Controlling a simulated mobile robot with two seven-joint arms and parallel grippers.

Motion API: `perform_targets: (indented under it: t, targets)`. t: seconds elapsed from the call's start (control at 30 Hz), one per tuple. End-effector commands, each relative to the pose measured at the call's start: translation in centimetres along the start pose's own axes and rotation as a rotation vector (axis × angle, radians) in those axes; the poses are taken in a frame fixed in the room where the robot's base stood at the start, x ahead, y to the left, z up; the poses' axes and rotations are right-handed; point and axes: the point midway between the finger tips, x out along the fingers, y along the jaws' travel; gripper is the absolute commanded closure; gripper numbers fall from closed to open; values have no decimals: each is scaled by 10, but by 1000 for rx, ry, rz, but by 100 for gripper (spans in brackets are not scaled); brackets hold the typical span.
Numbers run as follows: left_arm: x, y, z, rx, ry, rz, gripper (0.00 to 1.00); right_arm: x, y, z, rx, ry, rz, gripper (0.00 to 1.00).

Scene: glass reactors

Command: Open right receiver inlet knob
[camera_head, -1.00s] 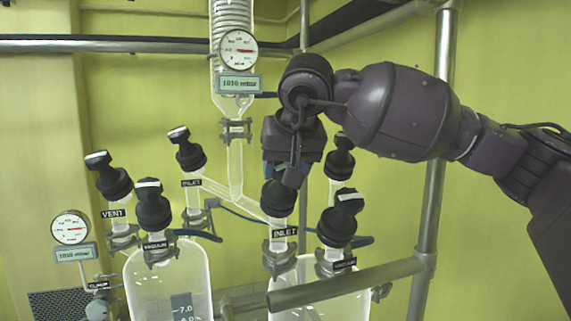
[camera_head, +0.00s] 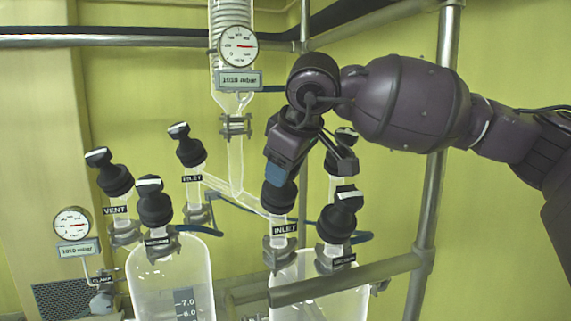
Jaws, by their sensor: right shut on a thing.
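The right receiver (camera_head: 318,275) is a clear glass vessel at the lower middle right. Its inlet knob (camera_head: 279,197) is black and stands above the label "INLET" (camera_head: 285,229). My right gripper (camera_head: 281,174) comes from the right and points down over this knob. It is shut on the knob's top, which its fingers hide. The gripper is turned at an angle. My left gripper is out of view.
The receiver's vacuum knob (camera_head: 339,219) stands close on the right, with another black knob (camera_head: 343,155) behind. The left receiver (camera_head: 172,280) carries a vacuum knob (camera_head: 154,206); another inlet knob (camera_head: 188,151) and a vent knob (camera_head: 113,178) stand nearby. A metal rail (camera_head: 345,280) crosses in front.

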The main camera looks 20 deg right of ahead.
Motion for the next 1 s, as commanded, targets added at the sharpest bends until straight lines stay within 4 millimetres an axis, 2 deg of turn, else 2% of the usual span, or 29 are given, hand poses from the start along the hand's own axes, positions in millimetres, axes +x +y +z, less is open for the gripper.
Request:
perform_targets:
  t: [0.5,1.0]
  targets:
    - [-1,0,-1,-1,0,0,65,-2,1,-1,-200,4,-11,71]
    - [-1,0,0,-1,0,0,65,-1,0,-1,-252,3,-18,71]
